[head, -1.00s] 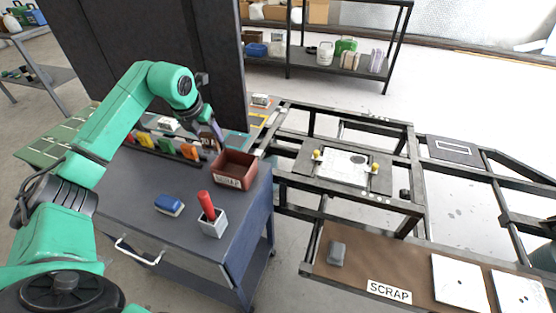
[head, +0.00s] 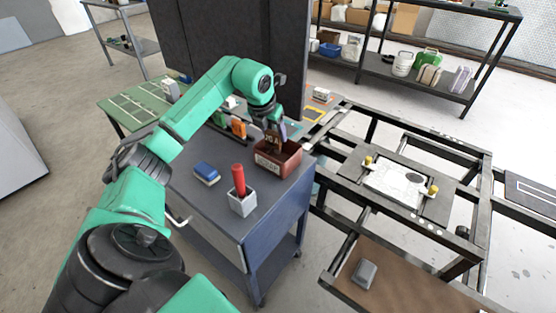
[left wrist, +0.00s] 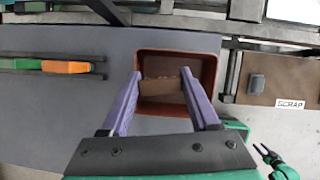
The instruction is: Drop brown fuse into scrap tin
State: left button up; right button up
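The scrap tin (head: 291,163) is an open reddish-brown box with a SCRAP label, on the dark top of the cart. In the left wrist view its rim (left wrist: 208,70) shows around the fingertips. My left gripper (head: 275,128) points down over the tin. The brown fuse (head: 272,143) is between its fingers, label facing the head camera, at the tin's opening. In the left wrist view the fuse (left wrist: 161,85) spans the gap between the two purple fingertips (left wrist: 161,72), over the tin's inside.
An orange fuse (head: 238,128) and a green one stand in a rack left of the tin. A blue block (head: 207,173) and a grey holder (head: 242,203) with a red handle are in front. A dark frame (head: 345,215) adjoins the cart's right side.

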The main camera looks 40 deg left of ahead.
pick_arm(q)
jog(key=o, duration=0.4)
jog(key=shift+o, duration=0.2)
jog(key=shift+r, duration=0.15)
jog(key=p+v, duration=0.1)
jog(key=v, duration=1.3)
jog(key=shift+r, duration=0.15)
